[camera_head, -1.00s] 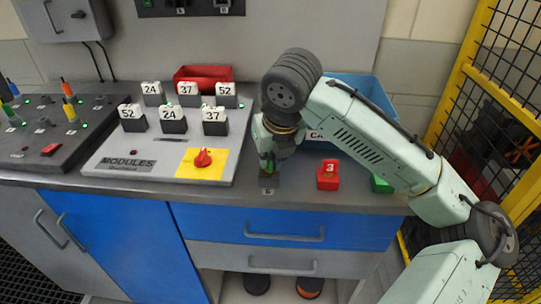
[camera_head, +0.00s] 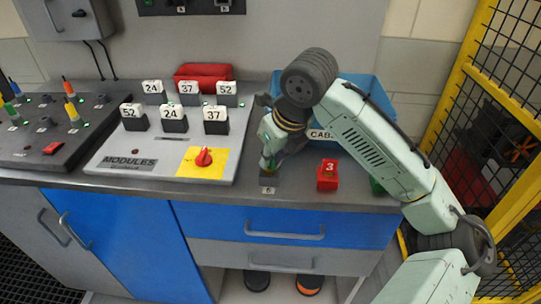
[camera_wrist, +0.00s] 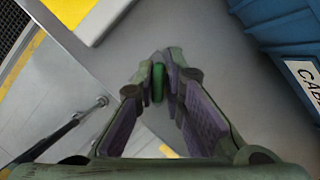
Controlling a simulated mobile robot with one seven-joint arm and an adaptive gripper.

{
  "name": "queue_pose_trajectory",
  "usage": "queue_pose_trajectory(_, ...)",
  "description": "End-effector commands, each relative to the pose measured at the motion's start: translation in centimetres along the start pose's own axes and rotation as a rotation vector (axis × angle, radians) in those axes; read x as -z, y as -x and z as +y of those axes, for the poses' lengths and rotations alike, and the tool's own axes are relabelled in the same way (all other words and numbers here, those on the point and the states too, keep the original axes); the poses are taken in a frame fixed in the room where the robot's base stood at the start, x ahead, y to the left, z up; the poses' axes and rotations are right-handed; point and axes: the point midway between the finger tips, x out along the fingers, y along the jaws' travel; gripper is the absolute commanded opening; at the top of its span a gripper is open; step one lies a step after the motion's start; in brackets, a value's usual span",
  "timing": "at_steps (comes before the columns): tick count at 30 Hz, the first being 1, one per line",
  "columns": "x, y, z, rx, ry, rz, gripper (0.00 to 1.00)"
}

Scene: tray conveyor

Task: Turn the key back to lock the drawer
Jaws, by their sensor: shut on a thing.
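A small dark lock block (camera_head: 268,183) with a numbered label stands at the counter's front edge. My gripper (camera_head: 269,163) reaches down to it from the upper right, tilted. In the wrist view my gripper (camera_wrist: 160,72) is shut on a green piece (camera_wrist: 158,82), which looks like the key's head. The fingers hide most of the key, and I cannot tell its exact turn angle. The blue drawer (camera_head: 255,223) below the counter looks closed, its handle facing front.
A red block marked 3 (camera_head: 327,178) stands just right of the lock block. A blue bin (camera_head: 362,92) is behind my gripper. The modules panel (camera_head: 230,130) with a red knob (camera_head: 204,157) lies to the left. A yellow mesh fence (camera_head: 455,90) bounds the right.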

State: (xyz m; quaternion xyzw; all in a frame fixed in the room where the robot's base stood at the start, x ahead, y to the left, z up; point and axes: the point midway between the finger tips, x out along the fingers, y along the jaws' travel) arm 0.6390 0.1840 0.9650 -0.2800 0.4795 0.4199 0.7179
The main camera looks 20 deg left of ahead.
Motion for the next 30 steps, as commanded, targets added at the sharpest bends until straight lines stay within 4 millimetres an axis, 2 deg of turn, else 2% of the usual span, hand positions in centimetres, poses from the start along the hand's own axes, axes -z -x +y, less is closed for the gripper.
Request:
queue_pose_trajectory(6,-0.25,0.01,0.18,-0.070,0.158,-0.006,0.00)
queue_pose_trajectory(12,-0.20,-0.03,0.16,-0.071,0.164,-0.005,0.00)
queue_pose_trajectory(13,-0.19,-0.03,0.16,-0.071,0.164,-0.004,0.11)
queue_pose_trajectory(22,-0.09,-0.04,0.09,-0.069,0.161,-0.001,0.31)
queue_pose_trajectory(30,-0.05,-0.03,0.04,-0.068,0.160,0.000,0.33)
